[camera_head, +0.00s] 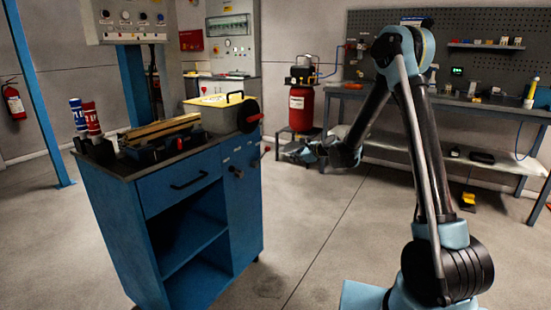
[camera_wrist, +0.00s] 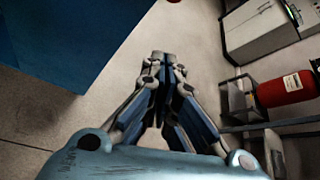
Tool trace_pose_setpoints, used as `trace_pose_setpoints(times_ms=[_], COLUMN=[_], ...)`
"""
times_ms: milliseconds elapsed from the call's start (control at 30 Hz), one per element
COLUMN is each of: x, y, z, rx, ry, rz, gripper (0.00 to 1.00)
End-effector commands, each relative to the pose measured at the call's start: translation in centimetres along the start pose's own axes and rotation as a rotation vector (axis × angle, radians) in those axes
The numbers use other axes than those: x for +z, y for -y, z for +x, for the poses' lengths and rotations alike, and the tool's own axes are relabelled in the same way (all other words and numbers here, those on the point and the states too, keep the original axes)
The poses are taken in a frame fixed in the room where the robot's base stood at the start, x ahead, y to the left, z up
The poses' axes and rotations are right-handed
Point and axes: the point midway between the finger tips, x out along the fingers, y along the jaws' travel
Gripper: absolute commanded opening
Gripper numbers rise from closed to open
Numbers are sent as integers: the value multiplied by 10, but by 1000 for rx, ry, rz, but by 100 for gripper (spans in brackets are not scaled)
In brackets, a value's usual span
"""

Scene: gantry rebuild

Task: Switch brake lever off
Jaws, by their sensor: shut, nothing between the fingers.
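A lever with a red knob (camera_head: 266,149) sticks out from the right side of the blue cabinet, beside a dark round knob (camera_head: 237,172). Above it, a black disc with a red handle (camera_head: 254,118) is fixed at the cabinet's top right. I cannot tell for certain which of these is the brake lever. My gripper (camera_head: 287,153) is in the air to the right of the cabinet, apart from both. In the wrist view my gripper (camera_wrist: 160,57) has its fingertips together and empty. A red bit at that view's top edge is cut off.
The blue cabinet (camera_head: 190,198) bears a grey-yellow box (camera_head: 217,112), a tool tray and spray cans. A red tank (camera_head: 301,108) stands behind my gripper, and a workbench (camera_head: 470,105) runs along the back wall.

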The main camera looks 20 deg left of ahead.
Motion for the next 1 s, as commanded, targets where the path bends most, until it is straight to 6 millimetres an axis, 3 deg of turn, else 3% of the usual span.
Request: trace_pose_setpoints(times_ms=[200, 733, 1000], x=[-1, -1, 0], y=[-4, -4, -4], z=[16, 21, 47], rx=[-4, -4, -3], ry=[20, 22, 22], rz=[50, 53, 52], gripper=[0, 0, 0])
